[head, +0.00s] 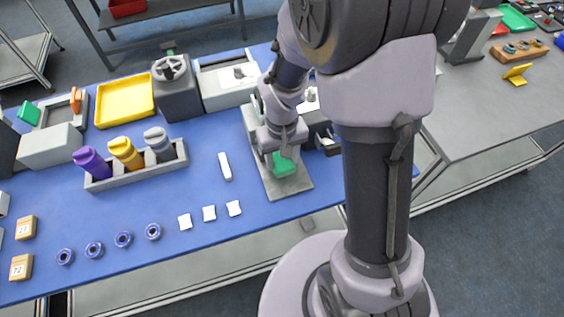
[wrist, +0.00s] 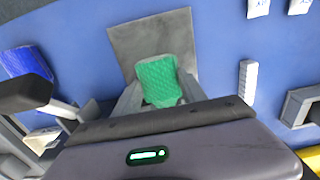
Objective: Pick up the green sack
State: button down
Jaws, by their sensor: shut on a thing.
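The green sack (head: 285,164) is at the grey base plate (head: 290,185) on the right part of the blue table in the head view. In the wrist view the green sack (wrist: 160,82) has a textured surface and sits between the two fingers of my gripper (wrist: 157,95). The fingers are shut on its sides. The grey plate (wrist: 130,40) shows behind it. I cannot tell whether the sack touches the plate. My arm hides part of the station around the sack in the head view.
A white bar (head: 225,167) lies left of the plate, with several white squares (head: 209,213) in front. A grey rack (head: 135,165) holds purple, yellow and grey bottles. A yellow tray (head: 125,100) and grey machines stand at the back.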

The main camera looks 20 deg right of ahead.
notch_tip(320, 180, up, 17)
jog(key=p, duration=0.6)
jog(key=s+f+b, duration=1.2)
jog(key=s+b, duration=0.2)
jog(key=s, duration=0.2)
jog(key=p, duration=0.7)
send_near(282, 161)
jog(key=f, duration=0.3)
jog(key=s+f, duration=0.1)
jog(key=f, duration=0.1)
jog(key=shift+f, duration=0.25)
jog(key=shift+w+f+b, duration=0.2)
jog(key=shift+f+b, duration=0.3)
jog(key=shift+f, duration=0.5)
jog(key=shift+w+f+b, duration=0.15)
jog(key=shift+f+b, duration=0.35)
jog(key=shift+f, duration=0.5)
jog(key=c, duration=0.7)
grip_release()
jog(key=shift+r, duration=0.1)
jog(key=shift+o, duration=0.2)
jog(key=shift+r, duration=0.1)
